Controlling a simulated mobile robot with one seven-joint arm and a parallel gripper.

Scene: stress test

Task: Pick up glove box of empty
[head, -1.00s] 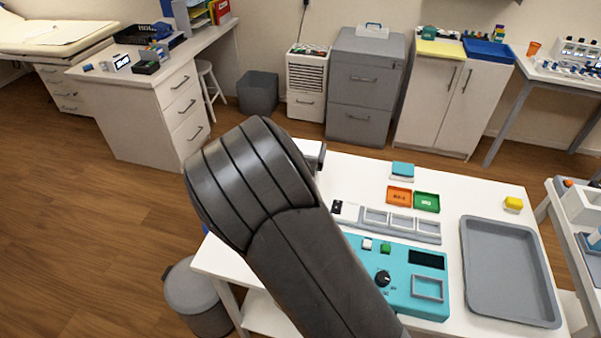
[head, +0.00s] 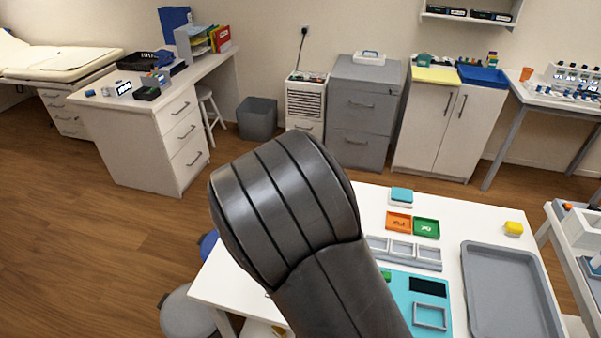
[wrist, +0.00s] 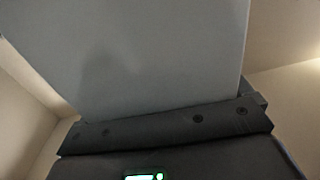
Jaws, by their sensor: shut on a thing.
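My gripper (wrist: 170,125) shows in the wrist view as a dark bar with screws across the lower part. It is shut on a large pale grey, flat-faced thing (wrist: 150,60) that fills most of the view above the bar. No print or opening shows on this face, so I cannot tell from it alone that it is the glove box. In the head view my own dark arm hides the gripper and what it holds. No other glove box can be made out.
The white table (head: 370,205) bears a grey tray (head: 512,290), a teal device (head: 405,290), orange (head: 398,222) and green (head: 427,228) trays and a yellow block (head: 513,228). A grey bin (head: 257,118) and white stool (head: 210,95) stand behind.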

